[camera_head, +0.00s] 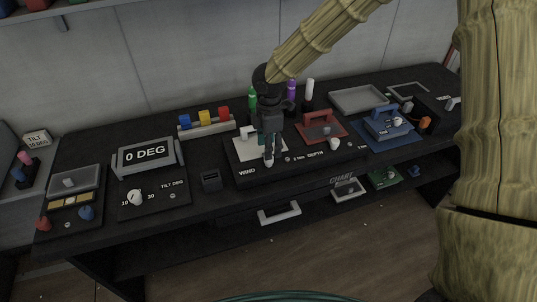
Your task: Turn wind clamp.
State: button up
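The wind station is a pale plate (243,148) on a black panel, with the word WIND at its front left. A small whitish knob or clamp piece (268,161) shows at the plate's front right. My gripper (269,154) points down over this piece from above, and its fingertips are at or right beside it. The fingers cover part of the plate and piece. I cannot tell whether they are closed on it or only around it.
The red DEPTH station (310,131) stands just right of my gripper, and a blue station (378,130) farther right. Green (252,99) and purple (291,91) bottles stand behind. A 0 DEG display (147,155) and dark block (211,180) are left.

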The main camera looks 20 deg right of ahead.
jog(key=shift+f+p, duration=0.4)
jog(key=shift+f, duration=2.2)
jog(key=c, duration=1)
